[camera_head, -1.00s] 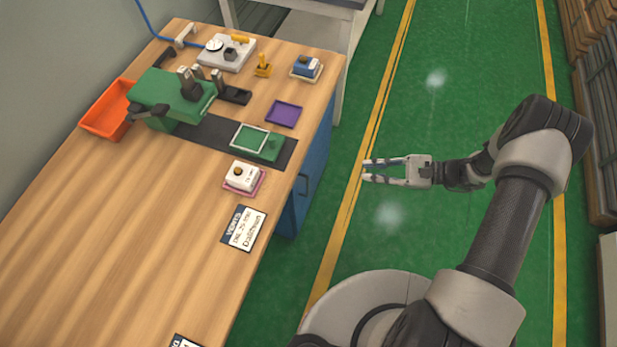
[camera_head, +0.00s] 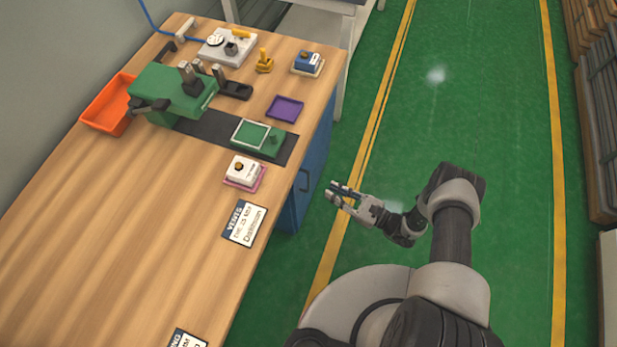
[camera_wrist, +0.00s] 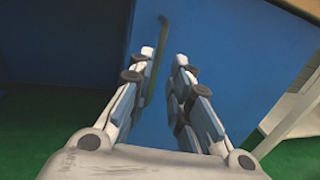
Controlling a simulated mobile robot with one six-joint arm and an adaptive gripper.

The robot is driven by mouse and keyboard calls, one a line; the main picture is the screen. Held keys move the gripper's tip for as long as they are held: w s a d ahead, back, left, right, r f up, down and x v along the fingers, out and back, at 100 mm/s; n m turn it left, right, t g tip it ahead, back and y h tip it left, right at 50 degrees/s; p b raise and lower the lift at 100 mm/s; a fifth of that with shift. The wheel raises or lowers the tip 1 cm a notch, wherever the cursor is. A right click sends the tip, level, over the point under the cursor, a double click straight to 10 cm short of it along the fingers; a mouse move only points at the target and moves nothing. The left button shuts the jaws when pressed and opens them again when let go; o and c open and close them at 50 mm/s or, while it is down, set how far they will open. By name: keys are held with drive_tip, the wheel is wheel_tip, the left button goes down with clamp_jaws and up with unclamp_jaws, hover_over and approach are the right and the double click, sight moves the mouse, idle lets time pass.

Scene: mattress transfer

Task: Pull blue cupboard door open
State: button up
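The blue cupboard door (camera_head: 318,150) is on the side of the wooden workbench, under its right edge, and looks shut. Its dark bar handle (camera_head: 304,181) shows on the blue front. In the wrist view the blue front (camera_wrist: 225,60) fills most of the picture. There the handle (camera_wrist: 161,38) stands upright, its lower part partly hidden by the left finger. My gripper (camera_head: 333,194) is apart from the door, to the right of the handle. Its two fingers (camera_wrist: 164,58) are open and empty, pointing at the blue front.
The wooden workbench (camera_head: 130,225) overhangs the cupboard and carries a green fixture (camera_head: 165,95), an orange bin (camera_head: 108,105) and several small parts. Green floor (camera_head: 470,110) with yellow lines is clear to the right. Shelving (camera_head: 597,110) stands at the far right.

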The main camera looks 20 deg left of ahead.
drive_tip(key=b+x, duration=0.1)
drive_tip(key=x, duration=0.9)
drive_tip(key=shift+a, duration=0.2)
clamp_jaws()
